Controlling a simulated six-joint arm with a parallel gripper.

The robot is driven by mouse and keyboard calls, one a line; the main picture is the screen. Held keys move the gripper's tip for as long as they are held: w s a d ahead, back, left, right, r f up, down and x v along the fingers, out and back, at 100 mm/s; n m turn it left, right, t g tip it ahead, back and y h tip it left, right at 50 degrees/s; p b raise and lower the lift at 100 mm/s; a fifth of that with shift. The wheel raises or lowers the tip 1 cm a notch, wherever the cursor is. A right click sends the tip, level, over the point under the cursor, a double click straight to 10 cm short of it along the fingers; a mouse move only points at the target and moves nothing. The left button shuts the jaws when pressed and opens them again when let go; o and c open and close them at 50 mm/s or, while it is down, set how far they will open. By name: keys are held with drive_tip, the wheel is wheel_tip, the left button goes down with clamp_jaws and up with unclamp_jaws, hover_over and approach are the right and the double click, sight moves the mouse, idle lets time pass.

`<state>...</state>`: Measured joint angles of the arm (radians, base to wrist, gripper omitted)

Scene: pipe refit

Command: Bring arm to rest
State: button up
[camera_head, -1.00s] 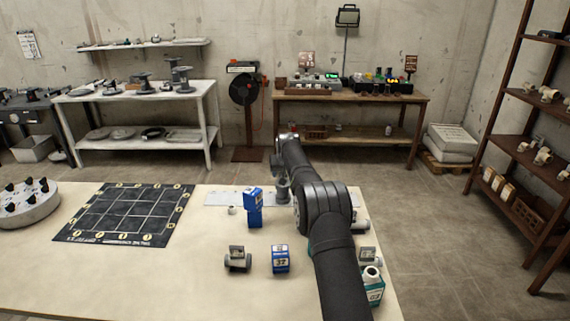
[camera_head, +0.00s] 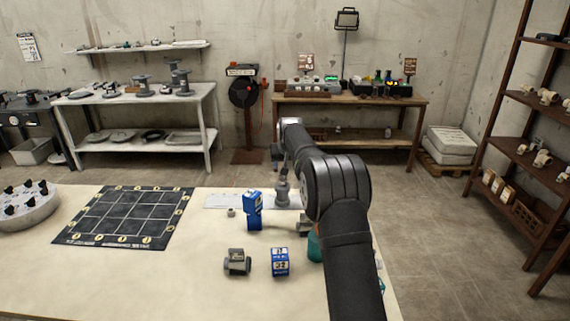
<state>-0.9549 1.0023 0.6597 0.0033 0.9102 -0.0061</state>
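My arm (camera_head: 338,190) rises from the bottom right over the table and bends at a dark elbow joint. Its far part reaches up and back toward the table's far edge. A dark piece at the arm's far end (camera_head: 276,157) may be the wrist or gripper. The fingers cannot be made out, nor whether anything is held. A grey upright fitting (camera_head: 283,192) stands on a pale strip (camera_head: 225,200) just below the far end of the arm. I cannot tell whether they touch.
The cream table (camera_head: 150,285) holds a black grid mat (camera_head: 128,213), a blue upright item (camera_head: 253,208), a blue box (camera_head: 280,262) and a grey fitting (camera_head: 237,262). A teal thing (camera_head: 314,247) is partly behind my arm. The front left is clear.

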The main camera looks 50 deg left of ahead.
sight(282, 177)
idle(0.4)
drive_tip(key=x, duration=1.2)
drive_tip(key=shift+f, duration=0.15)
idle(0.3)
